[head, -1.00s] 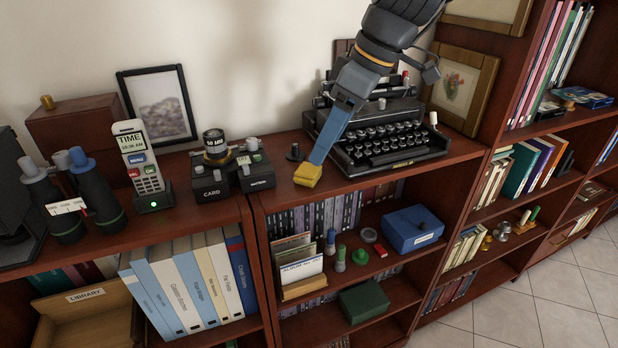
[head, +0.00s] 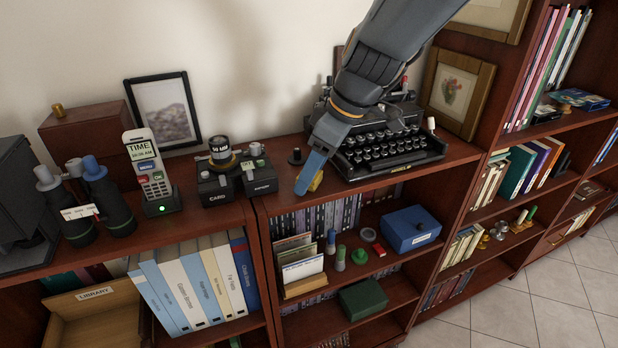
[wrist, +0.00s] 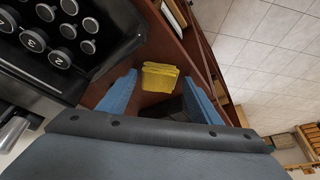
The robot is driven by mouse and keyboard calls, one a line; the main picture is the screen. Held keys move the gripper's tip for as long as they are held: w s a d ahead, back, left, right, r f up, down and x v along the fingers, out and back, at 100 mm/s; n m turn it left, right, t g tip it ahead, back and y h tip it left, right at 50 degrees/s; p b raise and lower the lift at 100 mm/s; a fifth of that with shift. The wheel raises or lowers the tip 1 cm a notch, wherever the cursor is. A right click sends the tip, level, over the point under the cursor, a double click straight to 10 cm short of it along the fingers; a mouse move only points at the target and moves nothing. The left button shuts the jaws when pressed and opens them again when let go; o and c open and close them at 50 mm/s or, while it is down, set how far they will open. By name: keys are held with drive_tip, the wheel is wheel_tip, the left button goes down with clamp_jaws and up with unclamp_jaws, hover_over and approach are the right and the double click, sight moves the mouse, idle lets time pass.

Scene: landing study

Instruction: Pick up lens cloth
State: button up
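The lens cloth appears to be the small folded yellow cloth (head: 317,182) on the shelf top, near its front edge and just left of the typewriter. In the head view my gripper's blue finger (head: 303,186) covers part of it. In the wrist view the cloth (wrist: 160,77) lies on the wood between and just beyond the two blue fingertips. My gripper (wrist: 159,84) is open, with a gap between the fingers and nothing held. I cannot tell whether a finger touches the cloth.
The black typewriter (head: 390,152) stands close on the right. A small dark knob-like piece (head: 295,157) is behind the cloth. The shelf's front edge (head: 275,208) is close, with open shelves below.

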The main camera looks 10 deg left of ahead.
drive_tip(key=c, duration=1)
wheel_tip(320, 180, up, 18)
drive_tip(key=b, duration=0.4)
